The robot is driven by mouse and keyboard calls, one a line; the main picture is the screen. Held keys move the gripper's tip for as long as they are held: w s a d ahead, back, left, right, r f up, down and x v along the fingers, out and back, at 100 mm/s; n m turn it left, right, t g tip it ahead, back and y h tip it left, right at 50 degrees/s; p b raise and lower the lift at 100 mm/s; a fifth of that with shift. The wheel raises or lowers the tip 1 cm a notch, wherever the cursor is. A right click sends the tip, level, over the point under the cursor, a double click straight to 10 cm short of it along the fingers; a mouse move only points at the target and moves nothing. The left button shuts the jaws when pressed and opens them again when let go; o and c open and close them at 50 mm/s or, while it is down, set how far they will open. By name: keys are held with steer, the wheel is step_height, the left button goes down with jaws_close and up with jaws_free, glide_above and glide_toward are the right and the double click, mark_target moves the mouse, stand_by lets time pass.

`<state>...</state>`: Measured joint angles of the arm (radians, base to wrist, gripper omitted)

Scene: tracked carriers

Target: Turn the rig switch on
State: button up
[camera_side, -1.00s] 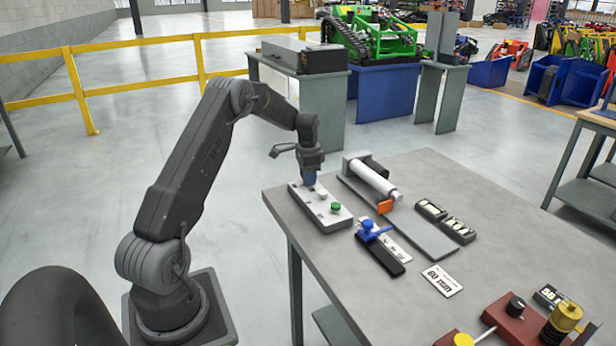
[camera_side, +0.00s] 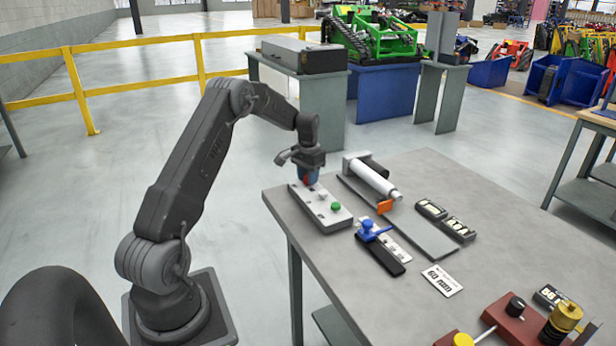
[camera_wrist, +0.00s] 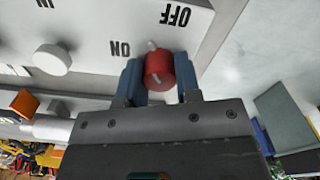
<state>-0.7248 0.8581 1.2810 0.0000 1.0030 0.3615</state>
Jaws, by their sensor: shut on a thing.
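The rig switch is a red knob (camera_wrist: 158,74) with a white pointer, on a pale panel (camera_side: 331,218) at the table's near left edge. The wrist view shows the panel upside down, with an ON label (camera_wrist: 120,48) and an OFF label (camera_wrist: 175,15). The pointer points between the two labels. My gripper (camera_wrist: 159,78) has its blue fingers on either side of the knob, shut on it. In the side view my gripper (camera_side: 308,180) points down at the panel's far end, and the fingers partly hide the knob.
A white knob (camera_wrist: 51,60) and a green button (camera_side: 336,206) are on the same panel. A white cylinder fixture (camera_side: 372,180) stands just right. A blue-handled clamp (camera_side: 372,232) lies in front of it.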

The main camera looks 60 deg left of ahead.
steer(key=n, duration=0.5)
steer(key=shift+r+n, duration=0.1)
steer(key=shift+n, duration=0.2)
steer(key=n, duration=0.5)
steer(key=shift+n, duration=0.4)
steer(key=o, duration=0.9)
step_height(320, 180, up, 14)
steer(key=shift+f, duration=0.1)
stand_by(0.4)
